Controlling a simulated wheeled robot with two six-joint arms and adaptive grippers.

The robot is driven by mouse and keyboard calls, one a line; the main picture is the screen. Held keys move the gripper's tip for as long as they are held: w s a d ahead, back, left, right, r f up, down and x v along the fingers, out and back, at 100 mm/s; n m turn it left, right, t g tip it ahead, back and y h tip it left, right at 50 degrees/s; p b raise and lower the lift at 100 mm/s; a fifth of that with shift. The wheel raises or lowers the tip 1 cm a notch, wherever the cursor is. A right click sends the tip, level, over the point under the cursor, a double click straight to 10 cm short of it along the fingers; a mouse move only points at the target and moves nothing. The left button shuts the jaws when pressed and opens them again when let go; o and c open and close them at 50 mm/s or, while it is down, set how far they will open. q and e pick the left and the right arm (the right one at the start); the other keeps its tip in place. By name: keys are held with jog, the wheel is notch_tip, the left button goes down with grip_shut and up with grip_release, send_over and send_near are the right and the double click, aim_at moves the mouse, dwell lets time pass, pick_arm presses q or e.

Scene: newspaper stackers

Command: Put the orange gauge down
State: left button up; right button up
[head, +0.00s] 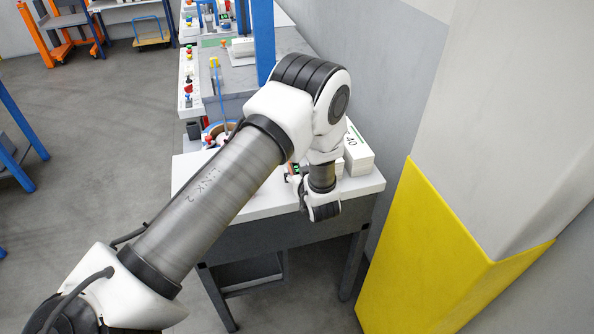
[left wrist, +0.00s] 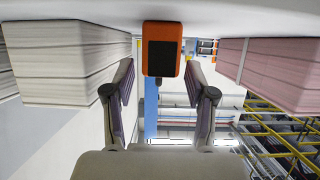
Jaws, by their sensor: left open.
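The orange gauge (left wrist: 163,28), a small block with a dark face, is at the top centre of the left wrist view, which looks upside down. It stands against the white table top, apparently resting on it. My left gripper (left wrist: 160,66) is open, with one finger on each side of the gauge and a visible gap on both sides. In the head view my left arm and wrist reach over the white table (head: 256,205); they hide most of the gripper, and I cannot make out the gauge there. My right gripper is not in view.
A white paper stack (left wrist: 65,60) stands left of the gauge and a pink stack (left wrist: 283,70) right of it in the left wrist view. White stacks (head: 357,153) also show beside my wrist. A yellow-based pillar (head: 440,250) stands right of the table.

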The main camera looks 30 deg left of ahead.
pick_arm(q)
jog(key=b+v, duration=0.1)
jog(key=v, duration=0.9)
jog(key=s+d+f+m+g+h, duration=0.2)
jog(key=s+f+m+g+h, duration=0.3)
jog(key=s+f, duration=1.05)
jog(key=s+d+f+m+g+h, duration=0.2)
jog(key=s, duration=0.5)
jog(key=s+d+f+m+g+h, duration=0.2)
jog(key=s+h, duration=0.1)
jog(key=s, duration=0.5)
jog(key=shift+w, duration=0.1)
jog(key=shift+a, duration=0.1)
